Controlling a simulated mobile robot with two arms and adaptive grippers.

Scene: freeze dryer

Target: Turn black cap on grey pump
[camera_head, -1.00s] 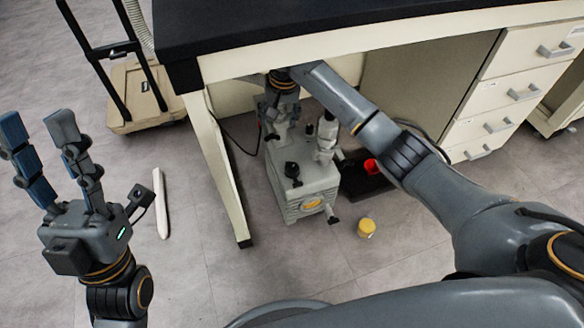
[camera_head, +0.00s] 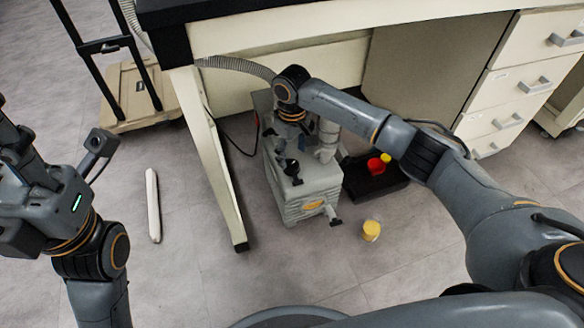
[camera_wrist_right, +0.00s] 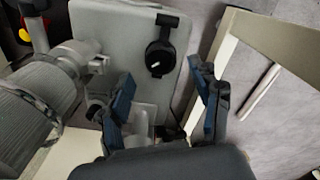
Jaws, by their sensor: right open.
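The grey pump (camera_head: 312,204) stands on the floor under the bench. Its black cap (camera_head: 291,168) is on top, near the front left. In the right wrist view the black cap (camera_wrist_right: 161,58), with a white mark, lies beyond my fingertips, on the pump's light top (camera_wrist_right: 122,24). My right gripper (camera_wrist_right: 168,88) is open and empty, its blue fingers apart on either side of the line to the cap, not touching it. In the head view its wrist hangs above the pump's rear and hides part of it. My left gripper (camera_head: 22,170) is at the left edge, fingers partly cut off.
A bench leg (camera_head: 215,165) stands left of the pump. A ribbed hose (camera_head: 235,65) runs behind my right wrist. A black tray (camera_head: 376,184) with a red item lies right of the pump, and a yellow-topped jar (camera_head: 371,230) stands in front. A white bar (camera_head: 153,205) lies left.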

